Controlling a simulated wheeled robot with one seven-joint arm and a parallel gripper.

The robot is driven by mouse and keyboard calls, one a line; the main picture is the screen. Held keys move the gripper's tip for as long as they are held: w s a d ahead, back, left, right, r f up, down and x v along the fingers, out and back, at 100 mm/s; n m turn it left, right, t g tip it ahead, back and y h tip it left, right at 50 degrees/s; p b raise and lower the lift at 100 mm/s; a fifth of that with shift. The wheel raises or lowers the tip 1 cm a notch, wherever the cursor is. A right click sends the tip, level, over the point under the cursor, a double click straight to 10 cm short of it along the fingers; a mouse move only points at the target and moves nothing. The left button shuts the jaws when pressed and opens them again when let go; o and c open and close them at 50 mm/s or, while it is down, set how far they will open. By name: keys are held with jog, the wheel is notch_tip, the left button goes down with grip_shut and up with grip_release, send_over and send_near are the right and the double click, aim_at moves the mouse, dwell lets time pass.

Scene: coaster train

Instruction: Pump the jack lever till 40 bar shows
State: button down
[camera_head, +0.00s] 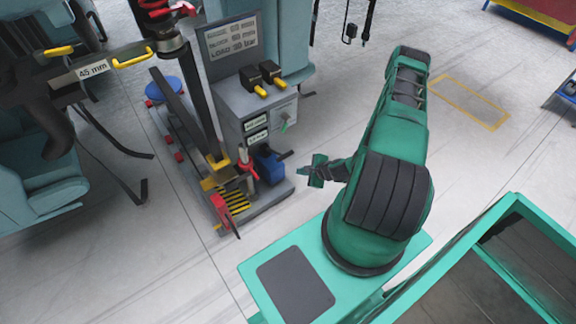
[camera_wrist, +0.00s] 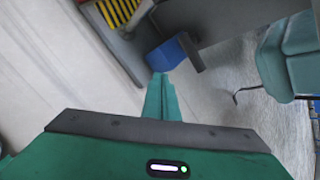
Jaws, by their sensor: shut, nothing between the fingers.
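The jack stand is a grey unit with a cabinet (camera_head: 228,104) on a low base, left of my gripper in the head view. A blue block (camera_head: 268,167) with a dark bar sticking out to the right sits on its base; it also shows in the wrist view (camera_wrist: 166,55). A small red-topped upright (camera_head: 246,160) and a red handle (camera_head: 220,208) are nearby. I cannot tell which part is the pump lever. The sign (camera_head: 231,40) has a bottom line in bar, apparently 30, hard to read. My gripper (camera_head: 308,172) is shut and empty, right of the blue block and apart from it.
Yellow-and-black stripes (camera_head: 237,201) mark the base's front. Teal seats (camera_head: 45,190) stand at left. A tall dark post rises from the base. A teal-framed bin (camera_head: 455,262) is at lower right. Floor is clear around my gripper's right, near the yellow floor outline (camera_head: 468,100).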

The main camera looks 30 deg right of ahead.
jog(key=w+f+m+t+h, duration=0.1)
jog(key=w+f+m, duration=0.2)
jog(key=w+m, duration=0.6)
jog(key=shift+d+f+m, duration=0.15)
jog(key=shift+m, duration=0.45)
dwell(0.3)
